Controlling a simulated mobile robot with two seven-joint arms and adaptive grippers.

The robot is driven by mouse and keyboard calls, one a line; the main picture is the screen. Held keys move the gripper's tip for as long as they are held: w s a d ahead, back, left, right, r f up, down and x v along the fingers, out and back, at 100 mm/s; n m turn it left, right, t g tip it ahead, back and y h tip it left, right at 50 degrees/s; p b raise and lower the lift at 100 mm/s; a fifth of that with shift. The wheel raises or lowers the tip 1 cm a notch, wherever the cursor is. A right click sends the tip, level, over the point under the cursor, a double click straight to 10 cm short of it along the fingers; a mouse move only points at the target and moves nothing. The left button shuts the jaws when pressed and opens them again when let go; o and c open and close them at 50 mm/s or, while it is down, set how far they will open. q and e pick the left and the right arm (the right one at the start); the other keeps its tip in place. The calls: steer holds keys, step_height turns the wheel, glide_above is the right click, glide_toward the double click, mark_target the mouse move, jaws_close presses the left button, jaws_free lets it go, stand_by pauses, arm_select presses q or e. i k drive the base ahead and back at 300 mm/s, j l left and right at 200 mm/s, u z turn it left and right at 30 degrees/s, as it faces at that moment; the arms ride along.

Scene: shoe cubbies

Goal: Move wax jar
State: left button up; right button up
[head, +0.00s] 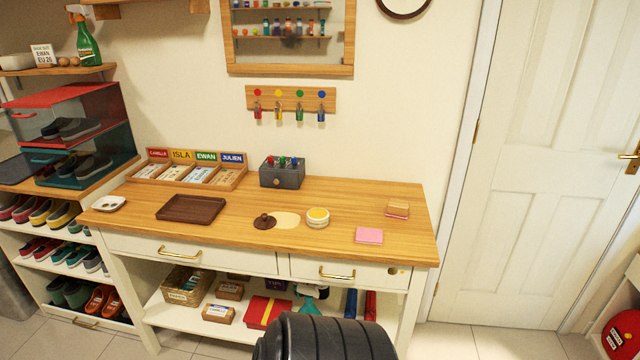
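A small round jar (317,218), cream-white with a yellow band, stands upright on the wooden tabletop (360,204), right of its middle; I take it as the wax jar. Just left of it lies a pale cream oval patch or mat (286,220), with a dark brown round knobbed object (265,221) at its left end. Neither of my grippers shows in the head view, so nothing is seen touching the jar.
A pink pad (369,235) and a wooden block-like brush (397,208) lie right of the jar.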

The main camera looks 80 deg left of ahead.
mark_target(317, 217)
steer(key=u, duration=2.75)
